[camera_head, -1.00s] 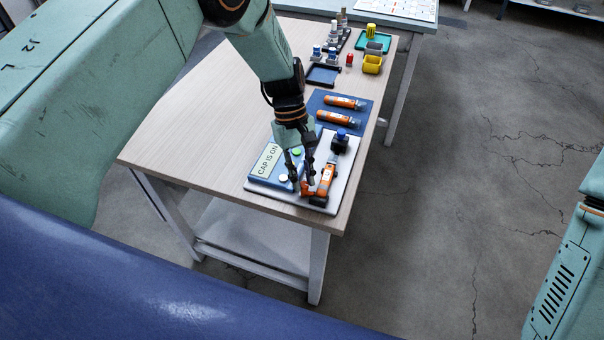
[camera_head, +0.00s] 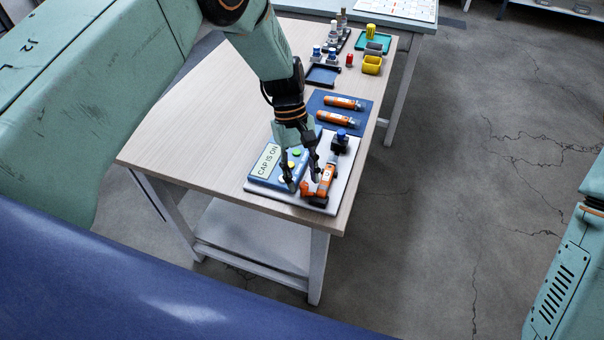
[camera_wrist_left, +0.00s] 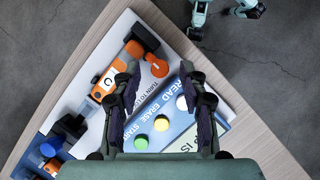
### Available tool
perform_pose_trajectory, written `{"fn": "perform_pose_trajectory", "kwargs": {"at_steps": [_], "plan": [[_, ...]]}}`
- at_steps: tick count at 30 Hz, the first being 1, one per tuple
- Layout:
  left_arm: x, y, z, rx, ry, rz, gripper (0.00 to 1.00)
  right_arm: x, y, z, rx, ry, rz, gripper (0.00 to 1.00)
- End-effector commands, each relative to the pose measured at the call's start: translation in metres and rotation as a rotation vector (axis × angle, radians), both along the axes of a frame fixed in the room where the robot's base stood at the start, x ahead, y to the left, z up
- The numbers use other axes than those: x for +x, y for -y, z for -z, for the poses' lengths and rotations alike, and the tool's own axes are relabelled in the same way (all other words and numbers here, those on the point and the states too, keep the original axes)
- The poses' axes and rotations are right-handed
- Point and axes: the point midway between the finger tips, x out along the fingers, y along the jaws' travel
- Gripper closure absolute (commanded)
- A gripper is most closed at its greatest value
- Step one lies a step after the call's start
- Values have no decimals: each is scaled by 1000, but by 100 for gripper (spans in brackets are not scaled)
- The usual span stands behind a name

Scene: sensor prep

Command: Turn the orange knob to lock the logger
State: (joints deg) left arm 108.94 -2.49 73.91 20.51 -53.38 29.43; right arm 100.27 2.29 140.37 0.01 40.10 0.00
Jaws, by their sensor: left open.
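The orange logger (camera_head: 327,177) lies on a pale board (camera_head: 270,196) near the table's front corner; it also shows in the left wrist view (camera_wrist_left: 105,83). The orange knob (camera_wrist_left: 158,66) is at its near end, beside the partly covered "TURN TO LOCK" lettering. In the head view the knob (camera_head: 306,188) sits just below the fingers. My left gripper (camera_head: 304,183) is open and empty. In the left wrist view its fingertips (camera_wrist_left: 160,72) stand on either side of the knob, apart from it. I cannot tell their exact height above it. My right gripper is out of view.
A blue reader box (camera_head: 258,183) with the screen "CAP IS ON" and coloured buttons is left of the logger. A black holder with a blue cap (camera_head: 341,135) stands behind. Two orange loggers (camera_head: 342,102) lie on a blue mat. The table's left half (camera_head: 200,120) is clear.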

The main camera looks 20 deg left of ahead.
Motion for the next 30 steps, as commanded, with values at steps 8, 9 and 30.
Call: {"fn": "perform_pose_trajectory", "kwargs": {"at_steps": [8, 9, 30], "plan": [[14, -12, -43, -1, 5, -2, 57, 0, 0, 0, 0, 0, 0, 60], [17, -14, -51, 0, 5, -2, 57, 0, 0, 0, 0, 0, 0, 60], [34, -30, -109, 0, 1, 0, 57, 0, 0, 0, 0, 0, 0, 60]]}}
